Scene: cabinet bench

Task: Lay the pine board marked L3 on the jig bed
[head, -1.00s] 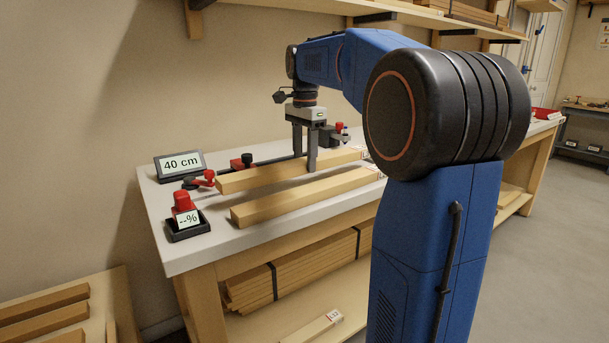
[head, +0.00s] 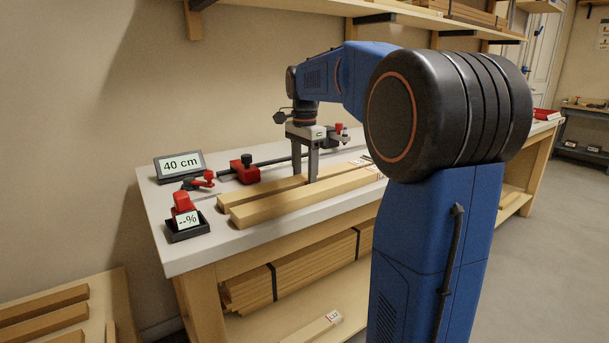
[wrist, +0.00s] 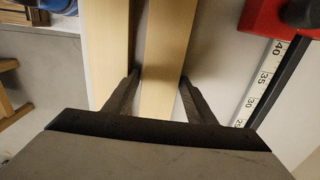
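My gripper (head: 306,178) is down over the bench with its fingers on both sides of a pine board (head: 234,197), the rear of two. In the wrist view this board (wrist: 168,40) runs between the fingers (wrist: 160,75) and looks gripped, low and close to the bench top. A second pine board (head: 262,209) lies in front of it, nearly parallel, with a narrow gap; it shows left of the fingers in the wrist view (wrist: 106,50). Tags at the boards' far ends are partly hidden and unreadable. The jig's scale strip (wrist: 258,85) lies beside the gripped board.
A red block on a dark rail (head: 244,170) and a red clamp (head: 200,180) stand behind the boards. A 40 cm display (head: 181,165) and a red-topped device (head: 186,221) sit at the left end. A tagged board (head: 315,327) and strapped stock (head: 300,268) lie below.

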